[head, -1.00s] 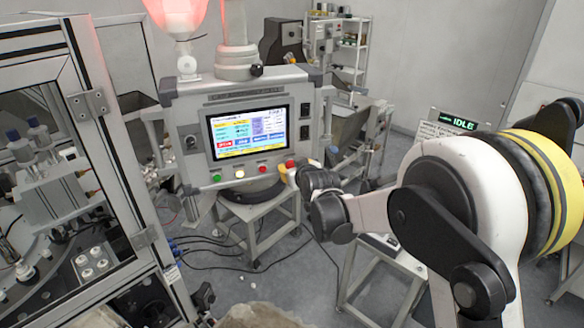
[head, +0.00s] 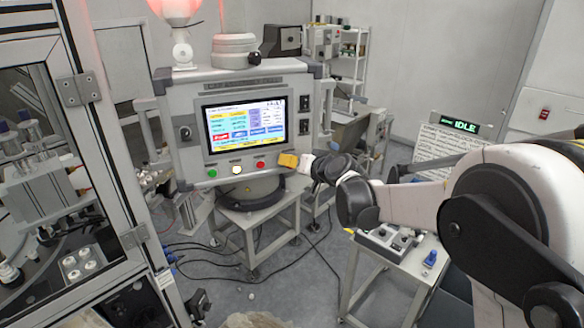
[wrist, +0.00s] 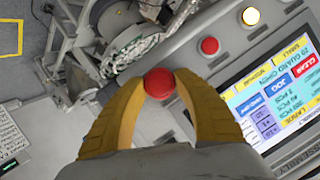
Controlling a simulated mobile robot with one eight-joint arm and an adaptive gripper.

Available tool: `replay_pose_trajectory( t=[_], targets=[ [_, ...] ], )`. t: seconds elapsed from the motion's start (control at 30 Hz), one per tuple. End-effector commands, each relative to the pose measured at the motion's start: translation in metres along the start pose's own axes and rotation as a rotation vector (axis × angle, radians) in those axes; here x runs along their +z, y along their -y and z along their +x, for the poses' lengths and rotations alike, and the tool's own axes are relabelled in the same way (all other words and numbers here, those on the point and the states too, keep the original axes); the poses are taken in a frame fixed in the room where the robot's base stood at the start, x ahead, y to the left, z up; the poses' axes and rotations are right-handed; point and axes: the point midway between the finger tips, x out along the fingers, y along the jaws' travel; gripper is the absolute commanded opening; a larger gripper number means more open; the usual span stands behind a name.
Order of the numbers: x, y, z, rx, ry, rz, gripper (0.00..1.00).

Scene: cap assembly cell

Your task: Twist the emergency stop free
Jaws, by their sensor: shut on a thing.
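The emergency stop is a round red mushroom button (wrist: 159,83) at the end of the control panel's (head: 180,133) button row. In the wrist view my gripper (wrist: 160,87) has its two yellow fingers on either side of the button, shut on it. In the head view my gripper (head: 288,160) reaches the panel's lower right corner from the right, and its fingers hide the emergency stop there.
A smaller red button (head: 260,165), a white lit button (head: 236,169) and a green button (head: 212,174) sit beside it, below the lit screen (head: 245,128). A framed glass enclosure (head: 75,150) stands left. A small table (head: 395,268) stands lower right, beneath my arm.

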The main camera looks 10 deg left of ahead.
Motion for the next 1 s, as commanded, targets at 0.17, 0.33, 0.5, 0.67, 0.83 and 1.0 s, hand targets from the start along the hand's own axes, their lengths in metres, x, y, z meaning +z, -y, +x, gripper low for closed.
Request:
replay_pose_trajectory(
  t=[0.17,0.33,0.5,0.67,0.83,1.0],
  targets=[
    [-0.0015,-0.0005,0.0003,-0.013,-0.003,0.034,0.06],
    [-0.0020,-0.0001,0.0001,-0.016,-0.003,0.043,0.06],
    [-0.0022,0.0001,0.0001,-0.016,-0.004,0.043,0.06],
    [-0.0022,0.0001,0.0001,-0.016,-0.004,0.043,0.54],
    [-0.0015,0.0001,0.0001,-0.016,-0.002,0.042,0.60],
    [-0.0012,-0.0001,-0.0012,-0.016,-0.002,0.042,0.60]
  ],
)
